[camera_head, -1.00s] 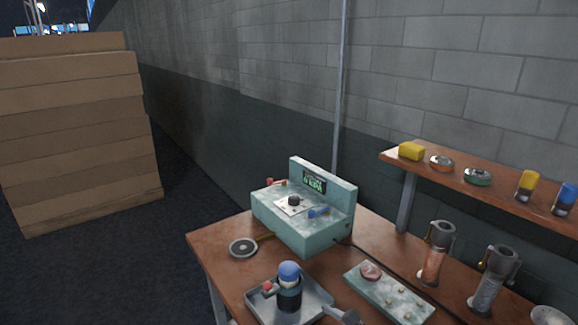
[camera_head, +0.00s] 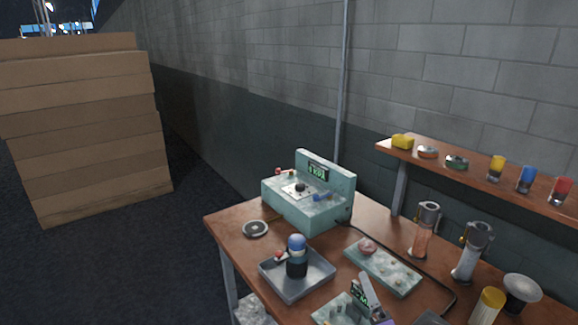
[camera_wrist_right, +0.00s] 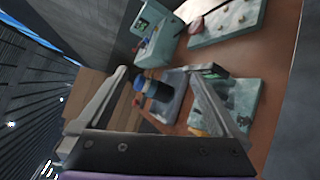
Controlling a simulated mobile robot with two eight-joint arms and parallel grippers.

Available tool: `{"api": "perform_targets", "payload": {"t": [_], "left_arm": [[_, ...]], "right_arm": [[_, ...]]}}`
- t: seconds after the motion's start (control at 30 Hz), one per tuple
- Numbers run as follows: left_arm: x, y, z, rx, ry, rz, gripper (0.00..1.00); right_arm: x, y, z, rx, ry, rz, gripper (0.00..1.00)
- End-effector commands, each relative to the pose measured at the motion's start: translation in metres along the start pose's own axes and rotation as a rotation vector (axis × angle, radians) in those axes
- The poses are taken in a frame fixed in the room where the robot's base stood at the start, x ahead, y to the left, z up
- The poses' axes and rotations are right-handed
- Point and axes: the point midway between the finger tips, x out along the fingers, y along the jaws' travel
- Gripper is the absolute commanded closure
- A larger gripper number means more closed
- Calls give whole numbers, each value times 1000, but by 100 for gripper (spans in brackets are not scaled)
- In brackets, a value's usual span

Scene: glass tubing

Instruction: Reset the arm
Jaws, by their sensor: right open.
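My right gripper (camera_head: 388,297) shows only in part at the lower edge of the head view, near the table's front. In the right wrist view the gripper (camera_wrist_right: 158,72) has its two fingers wide apart with nothing held between them. A dark blue-capped burner-like bottle (camera_head: 297,262) with a red knob stands upright in a grey metal tray (camera_head: 318,281), left of the gripper. In the right wrist view the bottle (camera_wrist_right: 152,89) appears between the fingers, but beyond them. My left gripper is in neither view.
A teal control box (camera_head: 305,207) stands behind the tray. A shelf (camera_head: 450,169) holds small cups. Stacked boxes (camera_head: 90,135) stand left; floor between is clear.

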Motion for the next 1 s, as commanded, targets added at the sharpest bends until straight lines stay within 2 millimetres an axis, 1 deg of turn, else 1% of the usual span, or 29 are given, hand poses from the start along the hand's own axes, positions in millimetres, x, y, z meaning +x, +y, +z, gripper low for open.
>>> {"api": "perform_targets", "payload": {"t": [0.03,0.07,0.1,0.17,0.2,0.23,0.3,0.37,0.4,0.43,0.5,0.57,1.0], "left_arm": [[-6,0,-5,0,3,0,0],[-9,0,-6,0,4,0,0],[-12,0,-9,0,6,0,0],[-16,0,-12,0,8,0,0],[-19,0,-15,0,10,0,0],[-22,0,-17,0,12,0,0],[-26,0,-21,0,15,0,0],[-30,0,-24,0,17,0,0],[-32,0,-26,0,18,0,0],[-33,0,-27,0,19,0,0],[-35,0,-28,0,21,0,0],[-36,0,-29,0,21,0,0],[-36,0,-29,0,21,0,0]], "right_arm": [[-13,-7,15,190,-63,-63,0],[-20,-17,22,318,-104,-108,0],[-32,-30,29,489,-158,-171,0],[-51,-52,31,741,-234,-270,0],[-65,-67,28,904,-283,-340,0],[-76,-78,24,1022,-319,-393,0],[-102,-99,7,1273,-396,-522,0],[-122,-112,-10,1453,-453,-627,0],[-135,-118,-22,1554,-487,-693,0],[-144,-121,-30,1618,-509,-737,0],[-160,-126,-48,1734,-550,-828,0],[-167,-127,-55,1782,-568,-867,0],[-167,-127,-55,1782,-568,-867,0]]}}
